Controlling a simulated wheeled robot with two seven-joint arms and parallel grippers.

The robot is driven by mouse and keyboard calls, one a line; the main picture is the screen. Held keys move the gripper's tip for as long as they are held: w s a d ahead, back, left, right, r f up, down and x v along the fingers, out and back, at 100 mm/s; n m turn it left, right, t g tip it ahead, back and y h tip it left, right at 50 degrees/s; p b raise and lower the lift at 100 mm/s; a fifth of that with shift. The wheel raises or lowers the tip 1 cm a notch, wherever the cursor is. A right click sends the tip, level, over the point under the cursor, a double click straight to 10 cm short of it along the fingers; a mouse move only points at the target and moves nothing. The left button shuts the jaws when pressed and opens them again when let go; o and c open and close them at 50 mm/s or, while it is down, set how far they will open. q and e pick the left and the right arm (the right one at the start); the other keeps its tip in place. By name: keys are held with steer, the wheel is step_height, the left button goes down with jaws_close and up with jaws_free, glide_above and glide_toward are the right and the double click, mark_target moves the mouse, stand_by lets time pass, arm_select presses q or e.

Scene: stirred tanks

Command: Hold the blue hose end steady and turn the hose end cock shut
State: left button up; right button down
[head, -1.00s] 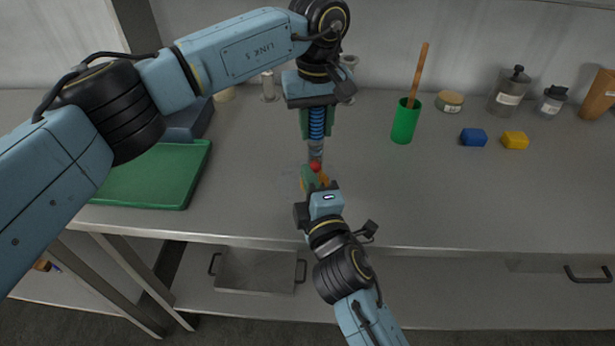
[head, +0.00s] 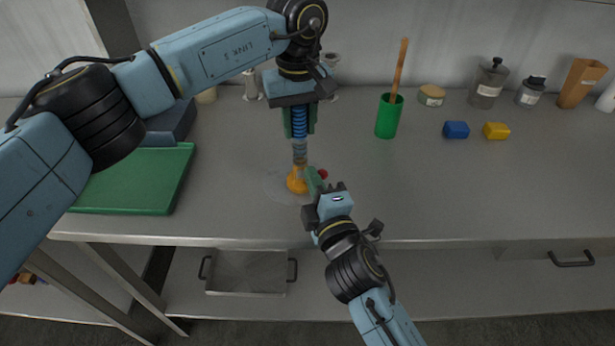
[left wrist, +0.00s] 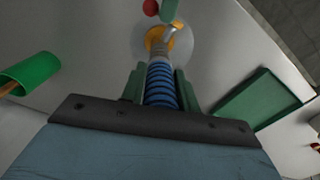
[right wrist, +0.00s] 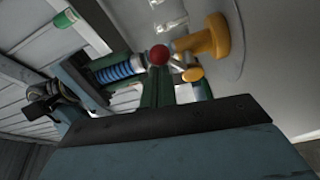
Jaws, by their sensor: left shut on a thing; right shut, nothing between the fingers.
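The blue hose (head: 299,122) hangs upright, with a grey metal end (head: 300,152) above an orange fitting (head: 296,181) on the bench. My left gripper (head: 299,130) is shut around the blue hose; it also shows in the left wrist view (left wrist: 160,88). The cock's red ball (head: 323,174) sits to the right of the hose end. The ball also shows in the left wrist view (left wrist: 151,8) and the right wrist view (right wrist: 158,55). My right gripper (head: 313,180) is shut and empty, its green fingers close beside the ball. Whether they touch it, I cannot tell.
A pale round patch (head: 275,186) lies around the orange fitting. A green board (head: 135,180) is on the left. A green cup (head: 389,118) with a wooden stick, a blue block (head: 456,130) and a yellow block (head: 496,131) stand at right. The bench's front right is clear.

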steer(key=shift+d+f, duration=0.5)
steer(key=shift+r, duration=0.15)
steer(key=s, duration=0.9)
steer(key=shift+s+r, duration=0.25)
steer(key=shift+a, duration=0.1)
